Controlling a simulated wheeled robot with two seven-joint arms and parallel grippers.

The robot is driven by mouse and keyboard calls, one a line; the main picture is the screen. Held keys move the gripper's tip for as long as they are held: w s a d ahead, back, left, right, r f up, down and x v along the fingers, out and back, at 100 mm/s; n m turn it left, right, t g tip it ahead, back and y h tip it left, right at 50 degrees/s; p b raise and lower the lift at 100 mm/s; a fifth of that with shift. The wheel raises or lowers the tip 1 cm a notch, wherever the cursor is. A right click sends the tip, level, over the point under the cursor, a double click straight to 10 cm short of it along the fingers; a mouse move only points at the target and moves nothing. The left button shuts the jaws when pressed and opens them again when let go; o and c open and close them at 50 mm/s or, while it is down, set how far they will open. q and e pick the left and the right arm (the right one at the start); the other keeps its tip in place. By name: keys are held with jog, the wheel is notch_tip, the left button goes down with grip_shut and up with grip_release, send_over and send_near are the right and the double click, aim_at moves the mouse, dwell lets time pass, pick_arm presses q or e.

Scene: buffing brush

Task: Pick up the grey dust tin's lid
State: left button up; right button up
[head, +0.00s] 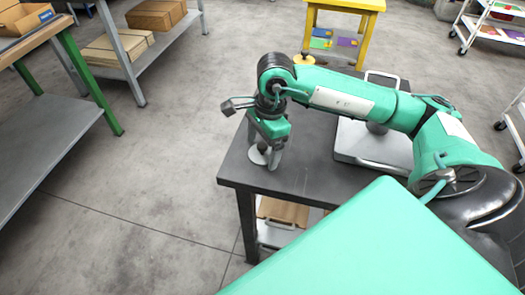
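My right gripper (263,153) points down over the left part of the dark grey table. A small pale grey round piece with a dark knob (257,157), which looks like the lid, is at its fingertips. The fingers stand on either side of the knob, but I cannot tell whether they grip it or whether the piece touches the table. A larger light grey square metal piece with a handle (352,147) lies to the right, partly hidden under my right arm. I cannot tell which piece is the tin's body. My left gripper is not in view.
The dark table (305,178) has bare room around the gripper. A small yellowish knobbed object (304,60) is at its far edge. A yellow stand (369,7) is behind. A green-legged bench (45,130) and a shelf with cardboard boxes (155,14) stand left across open floor.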

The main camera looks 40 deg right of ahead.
jog(key=c, duration=0.9)
